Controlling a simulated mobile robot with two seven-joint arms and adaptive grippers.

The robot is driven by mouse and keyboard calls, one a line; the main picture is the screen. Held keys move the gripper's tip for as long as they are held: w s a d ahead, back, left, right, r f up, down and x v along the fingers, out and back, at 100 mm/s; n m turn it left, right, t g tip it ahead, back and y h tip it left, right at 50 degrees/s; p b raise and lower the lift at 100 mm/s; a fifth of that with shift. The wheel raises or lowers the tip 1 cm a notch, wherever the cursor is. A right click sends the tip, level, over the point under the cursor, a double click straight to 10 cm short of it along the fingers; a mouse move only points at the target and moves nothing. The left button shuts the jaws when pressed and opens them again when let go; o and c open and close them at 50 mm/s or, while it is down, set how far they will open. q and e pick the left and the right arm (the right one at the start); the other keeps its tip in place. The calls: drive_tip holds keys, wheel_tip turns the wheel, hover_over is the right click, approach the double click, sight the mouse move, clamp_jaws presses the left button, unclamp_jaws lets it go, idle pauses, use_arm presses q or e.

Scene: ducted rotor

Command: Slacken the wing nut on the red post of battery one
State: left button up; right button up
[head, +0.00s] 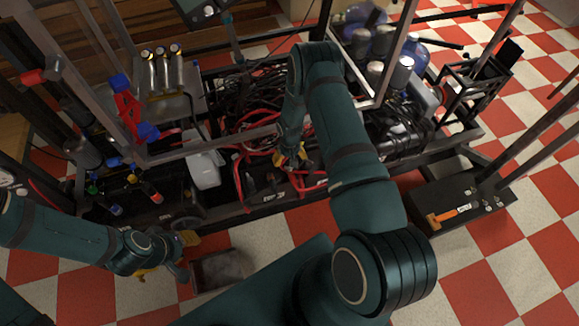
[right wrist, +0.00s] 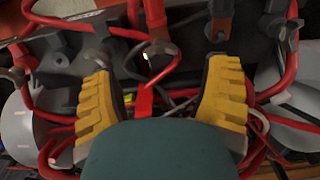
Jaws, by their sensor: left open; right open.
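In the head view my right gripper (head: 293,158) reaches down among red cables over a dark battery (head: 262,184). In the right wrist view its two yellow ridged fingers (right wrist: 163,100) are apart, with nothing clamped between them. A grey winged piece (right wrist: 160,48), likely a wing nut, shows just beyond the fingertips by a red cable loop. A red strip (right wrist: 145,98) lies between the fingers. I cannot tell which battery this is. My left gripper (head: 172,258) is open and empty, low at the left, near a dark flat box (head: 218,270).
Red cables (right wrist: 285,75) loop close around my right gripper. A metal frame bar (head: 215,140) crosses behind it. A white jug (head: 204,168) stands to its left, and black cables (head: 250,98) fill the rack behind. Checkered floor (head: 270,230) is open in front.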

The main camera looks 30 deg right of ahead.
wheel_tip(320, 180, down, 5)
drive_tip(key=shift+f+b, duration=0.1)
drive_tip(key=shift+b, duration=0.4)
drive_tip(key=c, duration=1.2)
